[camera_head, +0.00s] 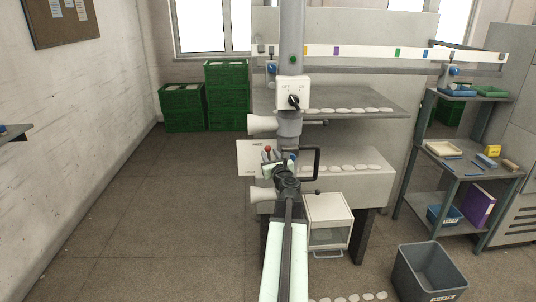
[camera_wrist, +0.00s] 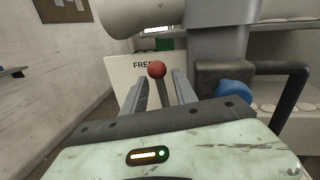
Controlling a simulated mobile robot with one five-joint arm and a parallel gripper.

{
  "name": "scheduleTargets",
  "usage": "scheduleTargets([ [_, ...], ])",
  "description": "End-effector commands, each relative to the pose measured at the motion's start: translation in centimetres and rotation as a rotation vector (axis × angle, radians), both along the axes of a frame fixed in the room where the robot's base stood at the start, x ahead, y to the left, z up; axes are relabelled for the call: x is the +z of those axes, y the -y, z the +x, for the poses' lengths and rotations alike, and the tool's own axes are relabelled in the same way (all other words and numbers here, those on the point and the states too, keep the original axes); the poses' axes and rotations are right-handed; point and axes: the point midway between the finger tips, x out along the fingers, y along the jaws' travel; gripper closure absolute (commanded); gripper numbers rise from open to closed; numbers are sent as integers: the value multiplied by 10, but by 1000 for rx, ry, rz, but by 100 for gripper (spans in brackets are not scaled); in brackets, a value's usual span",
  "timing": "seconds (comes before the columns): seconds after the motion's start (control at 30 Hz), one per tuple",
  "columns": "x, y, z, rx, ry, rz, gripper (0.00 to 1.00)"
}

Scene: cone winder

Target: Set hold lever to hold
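The hold lever has a red ball knob (camera_head: 267,149) on a dark stem. It stands in front of a white plate (camera_head: 247,158) with FREE lettered at the top and smaller lettering near the bottom. In the wrist view the red knob (camera_wrist: 157,69) is at the level of the FREE lettering on the plate (camera_wrist: 121,73). My gripper (camera_wrist: 160,84) is open, with one finger on each side of the lever stem and visible gaps. In the head view my gripper (camera_head: 272,157) is right at the lever and partly hides it.
A blue knob (camera_wrist: 232,92) and a black bar handle (camera_wrist: 291,103) are close to the right of my gripper. A pale cone (camera_wrist: 140,15) is above it. A white box (camera_head: 328,218) stands below right, and a grey bin (camera_head: 428,272) is on the floor. Floor at left is clear.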

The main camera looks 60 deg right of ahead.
Motion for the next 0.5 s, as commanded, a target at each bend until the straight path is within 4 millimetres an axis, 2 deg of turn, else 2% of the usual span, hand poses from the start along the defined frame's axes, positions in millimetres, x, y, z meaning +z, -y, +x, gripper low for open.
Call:
scheduleTargets([
  [0.03,0,9,8,1,0,0,66],
  [0.1,0,15,15,1,-1,-1,66],
  [0.37,0,17,17,0,-1,-1,66],
  [0.4,0,17,17,0,-1,-1,71],
  [0.5,0,17,17,0,-1,-1,99],
])
